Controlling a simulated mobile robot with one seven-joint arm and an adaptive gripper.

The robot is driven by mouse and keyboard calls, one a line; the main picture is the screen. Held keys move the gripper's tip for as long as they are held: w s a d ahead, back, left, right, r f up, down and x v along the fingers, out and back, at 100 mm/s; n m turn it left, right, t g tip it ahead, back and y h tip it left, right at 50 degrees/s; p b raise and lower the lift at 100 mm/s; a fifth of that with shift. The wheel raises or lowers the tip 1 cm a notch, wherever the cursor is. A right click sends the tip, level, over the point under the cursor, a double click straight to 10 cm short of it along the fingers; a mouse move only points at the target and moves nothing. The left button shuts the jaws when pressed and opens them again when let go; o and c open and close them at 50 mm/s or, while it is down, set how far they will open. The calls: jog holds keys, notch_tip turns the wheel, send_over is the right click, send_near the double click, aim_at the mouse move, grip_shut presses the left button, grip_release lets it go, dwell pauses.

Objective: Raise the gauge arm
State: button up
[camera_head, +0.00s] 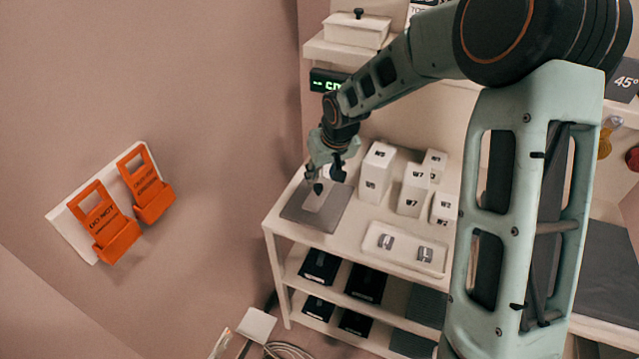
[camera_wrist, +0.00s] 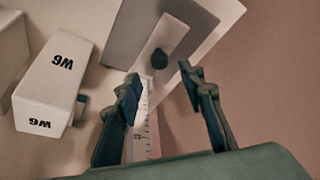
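A pale gauge stands on a dark grey plate (camera_head: 329,216) at the left end of the table. In the wrist view its upright white scale (camera_wrist: 146,122) with tick marks shows between my fingers. A pale flat strip (camera_wrist: 172,38) with a black knob (camera_wrist: 159,59) lies beyond the scale over the grey plate (camera_wrist: 130,28). I cannot tell for sure which piece is the gauge arm. My gripper (camera_head: 328,181) is above the gauge and hides much of it. In the wrist view my gripper (camera_wrist: 158,76) is open, its fingers on either side of the scale, holding nothing visible.
A tall white labelled block (camera_head: 377,172) stands just right of the gauge, also close in the wrist view (camera_wrist: 53,84). Several similar blocks and a white tray (camera_head: 404,250) with two small grey pieces lie further right. Orange holders (camera_head: 103,222) hang on the left wall.

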aim_at(318, 186)
jog(key=x, duration=0.6)
grip_shut()
dwell(0.3)
